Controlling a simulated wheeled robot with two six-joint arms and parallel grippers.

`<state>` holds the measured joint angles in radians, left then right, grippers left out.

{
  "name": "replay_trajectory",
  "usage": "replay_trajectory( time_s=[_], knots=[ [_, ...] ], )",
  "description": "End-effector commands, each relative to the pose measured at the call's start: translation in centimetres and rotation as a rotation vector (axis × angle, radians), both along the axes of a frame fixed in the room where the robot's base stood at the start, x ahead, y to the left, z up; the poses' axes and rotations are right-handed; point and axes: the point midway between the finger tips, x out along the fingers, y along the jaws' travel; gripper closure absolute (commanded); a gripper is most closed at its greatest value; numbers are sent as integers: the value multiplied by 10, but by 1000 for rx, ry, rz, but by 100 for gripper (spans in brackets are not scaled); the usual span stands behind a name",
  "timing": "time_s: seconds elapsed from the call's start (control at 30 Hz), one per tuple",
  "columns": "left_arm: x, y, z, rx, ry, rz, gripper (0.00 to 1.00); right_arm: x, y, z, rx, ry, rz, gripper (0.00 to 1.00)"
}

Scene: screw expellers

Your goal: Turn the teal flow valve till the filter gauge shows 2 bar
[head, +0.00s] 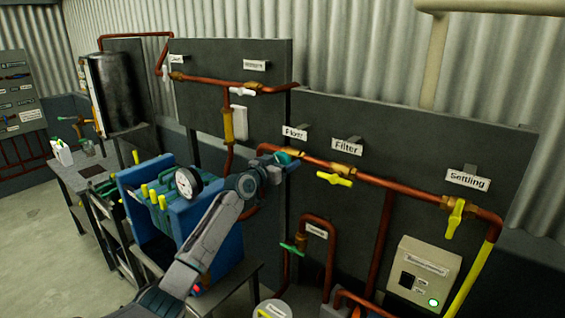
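The teal flow valve (288,155) sits on the copper pipe just below the "Flow" label (295,132). Only part of its handle shows. My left gripper (291,166) is right at the valve, and its wrist and fingers hide the rest of the handle. I cannot tell whether the fingers are closed on it. The filter gauge (188,182) is a round white dial on the near side of the blue filter press (200,215). Its needle is too small to read. My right gripper is not in view.
Yellow valves (334,180) and (455,219) hang on the same pipe under the "Filter" (346,147) and "Settling" (468,180) labels. A green-handled valve (293,249) is lower down. A control box (424,275) with a lit green button is at right.

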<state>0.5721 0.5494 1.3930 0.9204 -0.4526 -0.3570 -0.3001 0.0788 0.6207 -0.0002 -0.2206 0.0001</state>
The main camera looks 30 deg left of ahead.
Motion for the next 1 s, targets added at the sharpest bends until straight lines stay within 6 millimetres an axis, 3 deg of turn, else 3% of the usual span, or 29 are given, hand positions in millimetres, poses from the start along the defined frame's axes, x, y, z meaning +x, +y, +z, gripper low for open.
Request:
replay_trajectory(
  time_s=[0.03,0.13,0.57,1.0],
  knots=[
    [0,0,0,0,0,0,40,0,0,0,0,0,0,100],
    [0,0,0,0,0,0,57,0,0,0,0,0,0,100],
    [0,0,0,-89,8,0,57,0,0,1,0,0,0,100],
    [0,0,1,-458,38,0,57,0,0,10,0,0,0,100]
  ],
)
